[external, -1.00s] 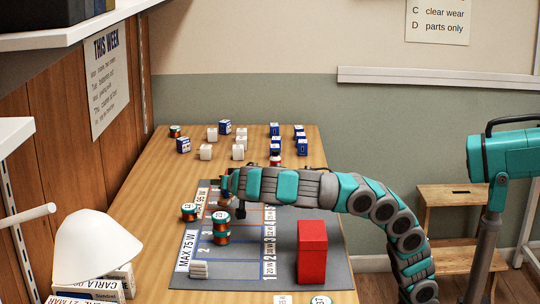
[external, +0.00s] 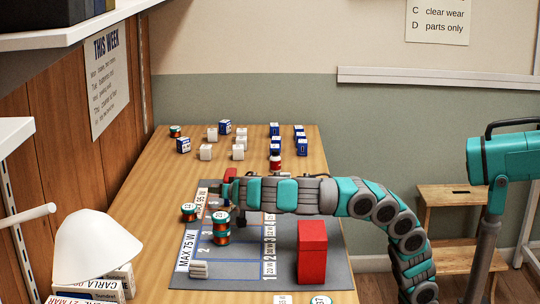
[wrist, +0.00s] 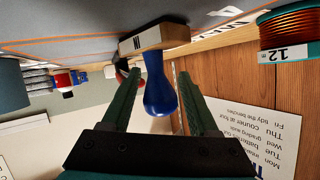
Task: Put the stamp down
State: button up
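In the external view my gripper (external: 226,189) is low over the mat's far left part, and the stamp cannot be made out there.
A red object (external: 230,174) shows just behind my gripper. Copper spools stand to the left (external: 188,212) and in front (external: 221,228). A tall red box (external: 312,252) stands on the mat under my arm's near side. White and blue boxes (external: 240,147) stand at the back.

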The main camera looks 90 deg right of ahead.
jog(key=shift+o, duration=0.3)
jog(key=shift+r, duration=0.1)
jog(key=shift+r+p, duration=0.2)
jog(key=shift+p, duration=0.25)
jog(key=v, duration=0.3)
jog(key=shift+f+b, duration=0.1)
jog(key=shift+b, duration=0.2)
notch_tip(320, 180, up, 6)
jog(key=shift+f+p, duration=0.1)
jog(key=shift+p, duration=0.3)
jog(key=shift+r, duration=0.55)
